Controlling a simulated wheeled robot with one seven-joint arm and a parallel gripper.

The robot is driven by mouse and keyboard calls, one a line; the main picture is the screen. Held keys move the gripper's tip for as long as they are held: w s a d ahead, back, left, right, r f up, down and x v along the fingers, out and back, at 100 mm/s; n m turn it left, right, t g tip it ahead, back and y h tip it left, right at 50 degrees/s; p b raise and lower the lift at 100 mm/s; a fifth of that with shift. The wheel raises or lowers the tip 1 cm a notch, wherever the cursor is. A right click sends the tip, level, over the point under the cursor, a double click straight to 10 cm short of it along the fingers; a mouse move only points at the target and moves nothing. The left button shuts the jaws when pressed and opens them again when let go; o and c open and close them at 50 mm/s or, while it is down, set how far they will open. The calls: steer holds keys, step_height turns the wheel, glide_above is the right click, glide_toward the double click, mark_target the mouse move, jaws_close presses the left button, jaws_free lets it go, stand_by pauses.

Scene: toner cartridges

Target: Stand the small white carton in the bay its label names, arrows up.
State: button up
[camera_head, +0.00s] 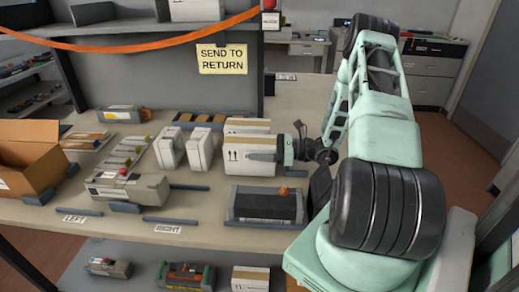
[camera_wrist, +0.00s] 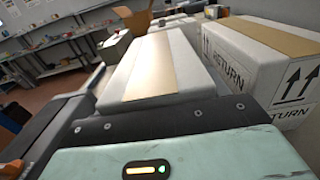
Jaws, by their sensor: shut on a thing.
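A white carton (camera_head: 246,170) with tan tape along its top stands on the bench. Up arrows show on its front face. My gripper (camera_head: 262,157) reaches in from the right and is shut on it, one dark finger across the front face. In the wrist view the carton (camera_wrist: 165,65) lies straight ahead, with a dark finger along its left side. The finger hides part of its front, and I cannot read a bay name there. The LEFT label (camera_head: 74,219) and RIGHT label (camera_head: 168,229) are at the bench's front edge.
Another carton (camera_wrist: 270,70), marked RETURN with up arrows, stands just behind the held one. Two white packs (camera_head: 199,148) stand to the left. A black tray (camera_head: 264,221) sits in front. A SEND TO RETURN sign (camera_head: 222,59) hangs behind.

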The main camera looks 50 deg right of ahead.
steer(key=shift+f, duration=0.2)
steer(key=shift+f, duration=0.15)
steer(key=o, duration=1.2)
